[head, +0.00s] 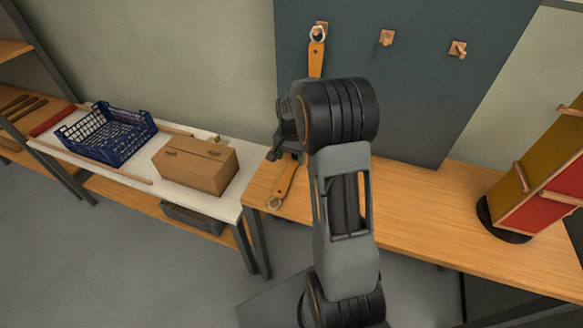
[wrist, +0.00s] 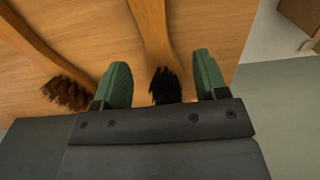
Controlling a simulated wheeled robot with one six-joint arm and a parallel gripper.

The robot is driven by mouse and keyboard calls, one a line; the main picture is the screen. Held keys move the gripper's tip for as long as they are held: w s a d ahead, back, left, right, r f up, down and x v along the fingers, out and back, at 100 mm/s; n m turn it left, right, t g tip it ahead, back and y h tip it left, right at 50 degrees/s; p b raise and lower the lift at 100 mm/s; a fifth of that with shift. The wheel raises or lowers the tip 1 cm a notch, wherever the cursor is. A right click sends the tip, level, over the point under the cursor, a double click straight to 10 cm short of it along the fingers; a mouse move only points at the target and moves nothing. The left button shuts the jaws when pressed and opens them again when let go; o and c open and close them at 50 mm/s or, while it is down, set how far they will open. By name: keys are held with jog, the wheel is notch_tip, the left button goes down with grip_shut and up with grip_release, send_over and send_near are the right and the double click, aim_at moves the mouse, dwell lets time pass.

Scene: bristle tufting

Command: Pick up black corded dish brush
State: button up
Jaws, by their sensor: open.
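In the wrist view, a brush with black bristles (wrist: 165,88) and a light wooden handle lies on the wooden bench top. My gripper (wrist: 162,62) is open, its two green fingers on either side of this brush with gaps between. I cannot tell its height above the bench, and no cord shows there. A second brush with brown bristles (wrist: 68,93) lies left of the fingers. In the head view, my arm hides most of the gripper, and a wooden handle with a ring end (head: 284,183) shows on the bench below it; I cannot tell which brush it is.
Another wooden tool (head: 315,58) hangs by a ring on a dark board with pegs. A cardboard box (head: 196,166) and a blue crate (head: 106,134) stand on the white table at left. A colored panel stand (head: 530,185) is at right. The bench (head: 430,218) between is clear.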

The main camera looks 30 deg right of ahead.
aim_at(291, 167)
jog(key=shift+s+d+f, duration=0.1)
jog(key=shift+s+f, duration=0.05)
jog(key=shift+f, duration=2)
jog(key=shift+c, duration=0.2)
jog(key=c, duration=1)
jog(key=shift+r, duration=0.1)
